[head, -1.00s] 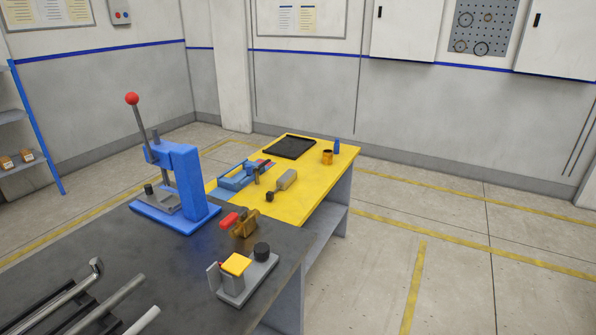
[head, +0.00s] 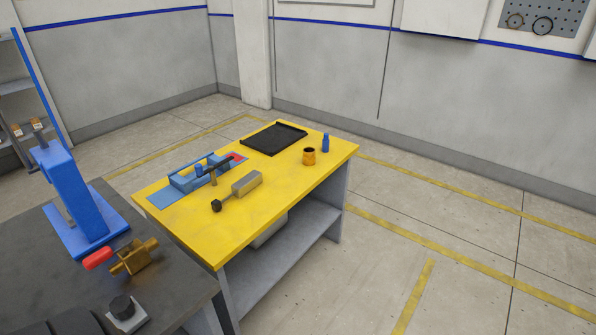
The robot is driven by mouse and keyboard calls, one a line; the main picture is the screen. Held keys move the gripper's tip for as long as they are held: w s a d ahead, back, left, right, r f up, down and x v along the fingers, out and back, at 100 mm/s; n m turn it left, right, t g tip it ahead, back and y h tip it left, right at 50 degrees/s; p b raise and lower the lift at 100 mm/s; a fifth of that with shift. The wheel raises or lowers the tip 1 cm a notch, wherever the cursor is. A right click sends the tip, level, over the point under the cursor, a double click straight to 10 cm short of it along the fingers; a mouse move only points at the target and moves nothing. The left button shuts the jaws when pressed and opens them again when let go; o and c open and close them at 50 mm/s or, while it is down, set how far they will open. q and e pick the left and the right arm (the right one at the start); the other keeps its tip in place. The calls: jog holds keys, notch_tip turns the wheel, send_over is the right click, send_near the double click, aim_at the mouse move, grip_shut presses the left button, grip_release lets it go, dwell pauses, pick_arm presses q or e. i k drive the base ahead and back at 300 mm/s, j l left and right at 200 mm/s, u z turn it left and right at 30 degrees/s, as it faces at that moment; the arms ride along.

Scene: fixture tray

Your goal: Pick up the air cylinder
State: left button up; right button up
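What looks like the air cylinder is a grey, box-like body (head: 247,183) with a short rod and a black knob (head: 216,206) at its near-left end. It lies on the yellow tabletop (head: 290,195), right of a blue fixture (head: 187,182). The fixture has a dark handled part (head: 214,168) over its right end. A flat black tray (head: 273,140) lies at the back of the same table. Neither of my grippers is in view.
An orange cup (head: 309,156) and blue bottle (head: 326,142) stand at the yellow table's right. Floor to the right is clear.

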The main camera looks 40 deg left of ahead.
aim_at(243, 186)
jog(key=i+u, duration=0.2)
jog(key=i, duration=0.2)
jog(key=i+l+u, duration=0.2)
jog(key=i, duration=0.25)
jog(key=i+u, duration=0.25)
jog(key=i, duration=0.15)
jog(key=i+u, duration=0.25)
jog(key=u, duration=0.25)
jog(key=i+l+u, duration=0.1)
jog(key=u, duration=0.35)
jog(key=i+l+u, duration=0.25)
jog(key=u, duration=0.25)
jog(key=i+l+u, duration=0.2)
jog(key=u, duration=0.25)
